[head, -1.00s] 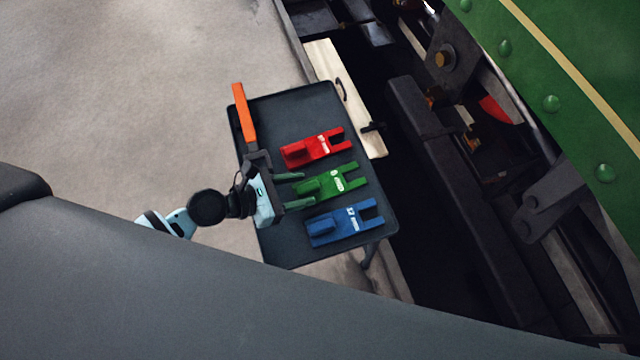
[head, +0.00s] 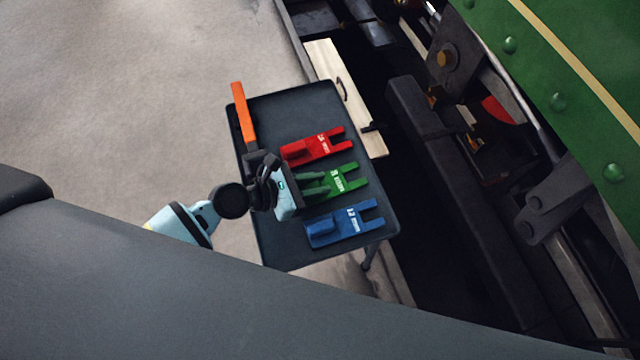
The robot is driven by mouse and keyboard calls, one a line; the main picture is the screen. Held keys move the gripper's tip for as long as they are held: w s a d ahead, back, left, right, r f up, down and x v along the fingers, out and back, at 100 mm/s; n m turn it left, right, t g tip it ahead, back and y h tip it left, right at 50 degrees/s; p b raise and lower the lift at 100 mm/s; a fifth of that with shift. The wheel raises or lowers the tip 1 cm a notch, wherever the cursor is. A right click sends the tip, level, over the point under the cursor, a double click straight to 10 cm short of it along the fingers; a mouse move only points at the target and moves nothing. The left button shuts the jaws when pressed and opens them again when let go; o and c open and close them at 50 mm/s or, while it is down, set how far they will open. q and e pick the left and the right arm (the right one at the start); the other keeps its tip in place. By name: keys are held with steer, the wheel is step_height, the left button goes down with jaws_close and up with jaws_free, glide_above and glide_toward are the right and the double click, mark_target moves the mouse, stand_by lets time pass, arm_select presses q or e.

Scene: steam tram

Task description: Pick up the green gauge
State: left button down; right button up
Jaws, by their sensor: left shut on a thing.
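The green gauge (head: 347,181) is a flat forked piece in the middle of a row of three on the dark tray table (head: 290,105). Its forked end points right. My left gripper (head: 316,184) reaches in from the left and is shut on the gauge's left end, which the fingers partly hide. I cannot tell whether the gauge is clear of the tray. My right gripper is not in view.
A red gauge (head: 320,146) lies just above the green one and a blue gauge (head: 345,225) just below. An orange-handled tool (head: 243,115) lies along the tray's left edge. A wooden board (head: 340,85) and the dark tram machinery (head: 450,200) are to the right.

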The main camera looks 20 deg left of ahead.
mark_target(316, 183)
arm_select(q)
steer(key=shift+r, duration=0.1)
stand_by(0.3)
steer(key=shift+r+p, duration=0.6)
steer(key=shift+r, duration=0.15)
step_height(316, 183, up, 2)
steer(key=shift+r+p, duration=0.1)
steer(key=shift+p, duration=0.65)
steer(key=s+a, duration=0.6)
steer(key=a, duration=0.1)
steer(key=s+a+r, duration=0.1)
steer(key=s+a, duration=0.2)
steer(key=shift+s+a, duration=0.2)
steer(key=shift+a, duration=0.2)
steer(key=shift+s+a+r, duration=0.1)
steer(key=shift+s+a, duration=0.4)
steer(key=shift+a, duration=0.15)
